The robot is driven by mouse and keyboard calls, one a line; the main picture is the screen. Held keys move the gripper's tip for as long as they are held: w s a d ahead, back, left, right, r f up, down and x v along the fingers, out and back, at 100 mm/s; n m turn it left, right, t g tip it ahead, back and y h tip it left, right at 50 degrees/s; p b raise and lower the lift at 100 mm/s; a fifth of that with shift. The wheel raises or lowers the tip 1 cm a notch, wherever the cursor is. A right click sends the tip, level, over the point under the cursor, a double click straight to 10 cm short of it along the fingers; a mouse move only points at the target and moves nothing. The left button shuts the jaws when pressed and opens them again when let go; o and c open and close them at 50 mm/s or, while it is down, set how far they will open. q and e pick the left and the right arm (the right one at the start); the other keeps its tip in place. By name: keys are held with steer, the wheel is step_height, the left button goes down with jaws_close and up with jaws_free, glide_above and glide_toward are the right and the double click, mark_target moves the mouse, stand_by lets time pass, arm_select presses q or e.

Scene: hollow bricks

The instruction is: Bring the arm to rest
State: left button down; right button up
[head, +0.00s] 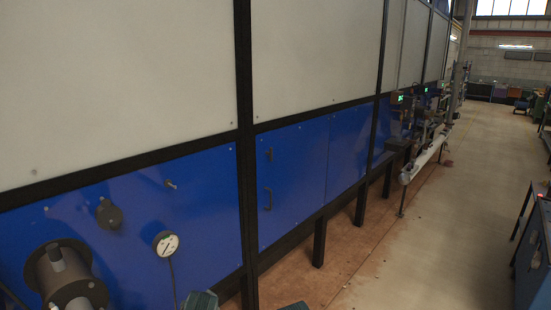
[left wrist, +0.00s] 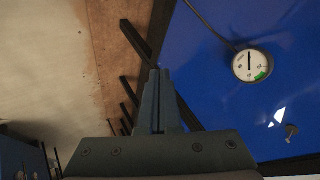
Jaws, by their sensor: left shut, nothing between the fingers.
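My left gripper (left wrist: 159,75) shows in the left wrist view, with its two grey-blue fingers together and nothing between them. It points towards the top of that picture, with the blue panel and the floor behind it. In the head view, two small grey-green shapes show at the bottom edge, cut off by the frame; I cannot tell what they are. My right gripper is in neither view. No bricks can be made out.
A long machine wall has blue lower panels (head: 290,180) on black posts. A dial gauge (head: 166,244) and a dark flanged cylinder (head: 62,275) stick out from it. The gauge also shows in the left wrist view (left wrist: 252,65). The floor aisle (head: 440,230) is clear; a dark cabinet (head: 538,250) stands right.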

arm_select(q)
steer(key=s+d+f+n+g, duration=0.1)
steer(key=s+d+f+g, duration=0.2)
steer(key=s+d, duration=0.4)
steer(key=s+d+f+g+h, duration=0.1)
steer(key=s+d+f+g, duration=0.2)
steer(key=s, duration=0.7)
steer(key=d+g, duration=0.2)
steer(key=d, duration=0.2)
steer(key=shift+s+d+n, duration=0.3)
steer(key=shift+d+n, duration=0.1)
